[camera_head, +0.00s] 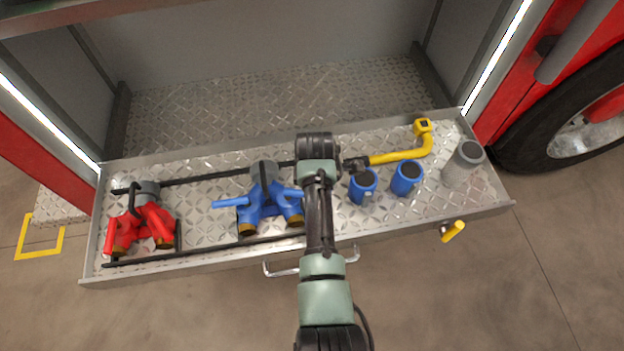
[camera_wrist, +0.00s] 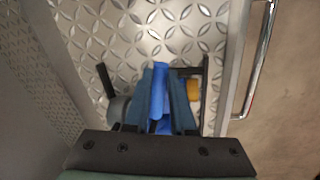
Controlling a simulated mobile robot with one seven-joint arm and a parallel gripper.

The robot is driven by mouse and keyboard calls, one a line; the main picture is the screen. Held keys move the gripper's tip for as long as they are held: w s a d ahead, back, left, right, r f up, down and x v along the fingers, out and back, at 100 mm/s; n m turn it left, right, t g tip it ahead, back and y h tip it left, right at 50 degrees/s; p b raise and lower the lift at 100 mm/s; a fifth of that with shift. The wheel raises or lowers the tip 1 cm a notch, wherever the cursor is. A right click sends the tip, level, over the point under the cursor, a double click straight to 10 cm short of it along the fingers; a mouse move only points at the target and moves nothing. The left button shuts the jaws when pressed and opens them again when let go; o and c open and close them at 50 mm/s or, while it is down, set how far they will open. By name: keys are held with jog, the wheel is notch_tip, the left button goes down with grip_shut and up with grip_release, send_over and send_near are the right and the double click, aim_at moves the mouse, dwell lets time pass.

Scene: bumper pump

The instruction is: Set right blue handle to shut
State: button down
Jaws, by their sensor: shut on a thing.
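The blue valve (camera_head: 262,205) sits in the middle of the metal drawer, with a grey inlet at the back and two outlets toward the front. Its left handle (camera_head: 230,204) sticks out to the left. Its right blue handle (camera_head: 289,191) points right toward my wrist, and its end is covered by my arm in the head view. In the wrist view, my gripper (camera_wrist: 161,72) is shut on the right blue handle (camera_wrist: 161,85), with one finger on each side. The fingertips are hidden by my own wrist in the head view.
A red valve (camera_head: 143,222) sits at the drawer's left. Two blue fittings (camera_head: 407,178), a grey fitting (camera_head: 464,162) and a yellow bent pipe (camera_head: 405,155) lie right of my arm. The drawer's front handle (camera_head: 283,272) runs below my arm.

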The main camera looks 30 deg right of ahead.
jog(key=shift+w+d+n+y, duration=0.3)
jog(key=shift+w+n, duration=0.4)
jog(key=shift+n, duration=0.6)
jog(key=c, duration=0.8)
grip_release()
jog(key=shift+o, duration=0.2)
jog(key=shift+r, duration=0.15)
notch_tip(320, 180, up, 13)
jog(key=s+p, duration=0.1)
jog(key=s, duration=0.1)
jog(key=shift+s+a+f, duration=0.15)
jog(key=shift+a+f, duration=0.05)
jog(key=shift+a, duration=0.05)
